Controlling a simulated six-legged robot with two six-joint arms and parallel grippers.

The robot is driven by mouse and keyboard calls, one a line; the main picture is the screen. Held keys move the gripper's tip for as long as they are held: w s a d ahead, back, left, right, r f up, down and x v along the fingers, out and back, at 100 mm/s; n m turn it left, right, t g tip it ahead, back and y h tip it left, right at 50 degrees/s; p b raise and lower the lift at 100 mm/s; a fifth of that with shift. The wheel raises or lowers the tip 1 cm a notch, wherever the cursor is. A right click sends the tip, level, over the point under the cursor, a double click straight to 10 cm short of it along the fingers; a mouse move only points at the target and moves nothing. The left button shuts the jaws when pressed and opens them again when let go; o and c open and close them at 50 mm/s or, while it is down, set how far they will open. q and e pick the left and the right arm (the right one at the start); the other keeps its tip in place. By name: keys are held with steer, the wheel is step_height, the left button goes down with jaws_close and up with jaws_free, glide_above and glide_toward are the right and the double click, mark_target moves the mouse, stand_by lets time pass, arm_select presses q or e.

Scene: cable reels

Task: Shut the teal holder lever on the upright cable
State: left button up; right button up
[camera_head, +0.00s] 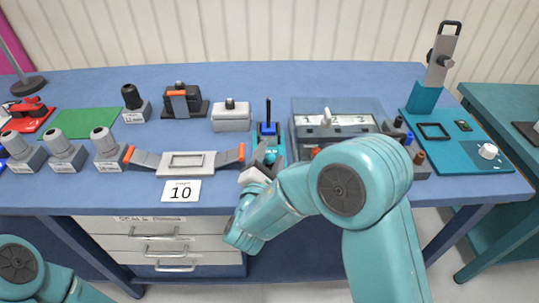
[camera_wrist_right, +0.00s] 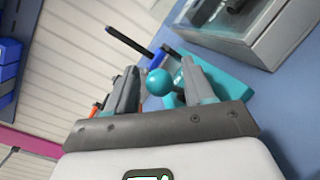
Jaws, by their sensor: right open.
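The teal holder (camera_head: 277,153) stands near the front middle of the blue table, with a blue part behind it. A thin black cable (camera_head: 268,108) rises upright from the blue part; in the right wrist view the cable (camera_wrist_right: 128,42) appears slanted. The lever's round teal knob (camera_wrist_right: 159,82) sits between the open fingers of my right gripper (camera_wrist_right: 160,70). I cannot tell whether either finger touches it. In the head view my right gripper (camera_head: 258,170) is at the holder's front, partly covering it and the lever. My left gripper is out of view.
A clear-lidded grey box (camera_head: 335,124) stands close right of the holder. A grey tray with orange-tipped arms (camera_head: 186,163) lies to the left, behind a "10" card (camera_head: 180,191). A grey block (camera_head: 231,116) stands behind left. Several connectors stand at right.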

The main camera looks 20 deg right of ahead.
jaws_close()
steer(key=shift+r, duration=0.1)
steer(key=shift+w+d+r+n+g+y+p, duration=0.1)
steer(key=shift+w+r+n+g+y+p, duration=0.15)
steer(key=shift+g+p, duration=0.35)
steer(key=shift+w+d+r+n+g+y+p, duration=0.1)
steer(key=shift+w+r+g+y+p, duration=0.1)
steer(key=shift+g+y+p, duration=0.35)
steer(key=w+g+p, duration=0.1)
steer(key=g+p, duration=0.1)
steer(key=p, duration=0.1)
steer(key=g+y+p, duration=0.1)
steer(key=p, duration=0.2)
steer(key=w+n+g+y+p, duration=0.1)
steer(key=g+p, duration=0.1)
steer(key=p, duration=0.2)
steer(key=shift+w+d+f+g, duration=0.15)
steer(key=shift+w+d+g, duration=0.2)
steer(key=shift+w+f+g+p, duration=0.15)
steer(key=shift+f+g+p, duration=0.3)
steer(key=shift+p, duration=0.3)
jaws_free()
